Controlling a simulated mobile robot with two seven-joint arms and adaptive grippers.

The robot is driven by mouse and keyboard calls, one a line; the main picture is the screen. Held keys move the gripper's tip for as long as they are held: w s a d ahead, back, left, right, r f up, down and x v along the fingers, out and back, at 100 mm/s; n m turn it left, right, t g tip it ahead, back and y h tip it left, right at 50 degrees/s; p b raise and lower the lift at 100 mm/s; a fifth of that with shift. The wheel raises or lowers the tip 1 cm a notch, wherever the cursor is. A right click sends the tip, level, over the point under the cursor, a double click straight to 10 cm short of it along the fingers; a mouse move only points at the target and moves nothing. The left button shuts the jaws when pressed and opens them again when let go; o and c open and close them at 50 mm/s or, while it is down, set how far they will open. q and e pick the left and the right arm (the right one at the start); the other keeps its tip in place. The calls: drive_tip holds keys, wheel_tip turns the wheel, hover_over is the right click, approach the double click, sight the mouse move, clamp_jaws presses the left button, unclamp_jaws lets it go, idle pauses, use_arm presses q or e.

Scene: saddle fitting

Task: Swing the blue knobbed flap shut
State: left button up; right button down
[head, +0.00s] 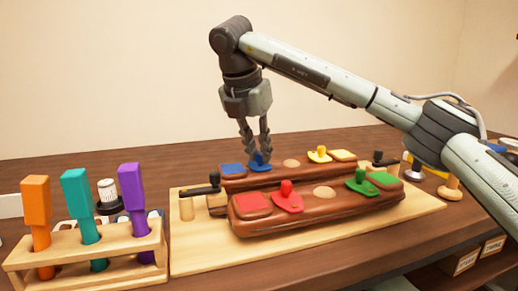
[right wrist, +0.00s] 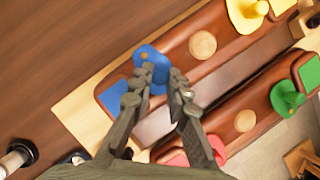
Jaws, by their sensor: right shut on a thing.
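The blue knobbed flap (head: 262,168) is on the rear brown saddle piece (head: 290,177), just right of a blue square (head: 232,169). In the right wrist view the flap (right wrist: 143,52) lies beside the blue square (right wrist: 112,98), which is uncovered where it shows. My right gripper (head: 258,155) reaches down from above and is shut on the flap's knob. Its fingertips (right wrist: 162,75) hide most of the knob in the right wrist view. My left gripper is not in view.
A yellow knobbed flap (head: 319,154) is on the same piece. Red (head: 287,198) and green (head: 361,182) knobbed flaps are on the front piece. Dark-handled posts (head: 203,191) stand by the ends. A wooden rack (head: 90,254) with orange, teal and purple tools stands at left.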

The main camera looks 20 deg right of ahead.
drive_tip(key=c, duration=1.5)
unclamp_jaws()
drive_tip(key=shift+r, duration=0.1)
drive_tip(key=v, duration=1.2)
drive_tip(key=shift+a, duration=0.1)
